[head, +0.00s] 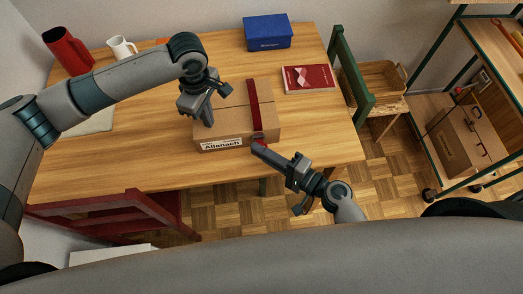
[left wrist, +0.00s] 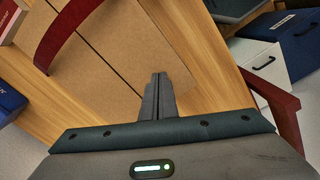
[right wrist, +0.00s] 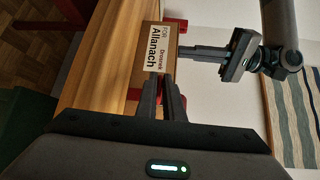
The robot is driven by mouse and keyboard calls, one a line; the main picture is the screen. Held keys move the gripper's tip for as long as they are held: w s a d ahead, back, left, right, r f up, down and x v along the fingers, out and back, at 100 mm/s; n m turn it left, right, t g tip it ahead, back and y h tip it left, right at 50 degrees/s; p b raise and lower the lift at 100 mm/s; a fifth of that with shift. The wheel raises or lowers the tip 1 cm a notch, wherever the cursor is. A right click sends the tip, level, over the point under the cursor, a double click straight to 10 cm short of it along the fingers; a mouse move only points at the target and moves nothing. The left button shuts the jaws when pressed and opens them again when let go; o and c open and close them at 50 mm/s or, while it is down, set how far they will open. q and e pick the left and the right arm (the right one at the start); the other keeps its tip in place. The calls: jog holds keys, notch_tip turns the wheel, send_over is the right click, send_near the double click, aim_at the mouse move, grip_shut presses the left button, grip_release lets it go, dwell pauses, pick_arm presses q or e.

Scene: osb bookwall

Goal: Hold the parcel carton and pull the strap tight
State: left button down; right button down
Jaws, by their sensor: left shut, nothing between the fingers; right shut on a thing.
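The brown parcel carton (head: 214,107) lies flat on the wooden table, its front label reading "Allanach"; it also shows in the left wrist view (left wrist: 118,62) and right wrist view (right wrist: 171,72). The dark red strap (head: 253,98) crosses over the carton's right part and appears as a curved band in the left wrist view (left wrist: 72,30). My left gripper (head: 209,122) is shut and empty, fingertips down at the carton's top near the front edge; contact is unclear. My right gripper (head: 259,147) is shut on the strap's end at the carton's front right; its fingers hide most of that end.
A green chair (head: 350,80) is at the right edge, a red chair (head: 120,212) at the front.

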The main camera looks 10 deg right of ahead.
pick_arm(q)
jog(key=shift+s+f, duration=0.15)
jog(key=shift+f, duration=0.1)
pick_arm(e)
jog(key=shift+s+f, duration=0.1)
jog(key=shift+f, duration=0.15)
jog(key=s, duration=0.5)
jog(key=shift+s+d, duration=0.1)
jog(key=shift+s, duration=0.1)
jog(key=c, duration=2)
grip_release()
jog(key=shift+o, duration=0.4)
jog(key=shift+w, duration=0.1)
jog(key=shift+r, duration=0.1)
jog(key=v, duration=1.2)
pick_arm(q)
jog(key=shift+r, duration=0.1)
pick_arm(e)
jog(key=shift+r, duration=0.1)
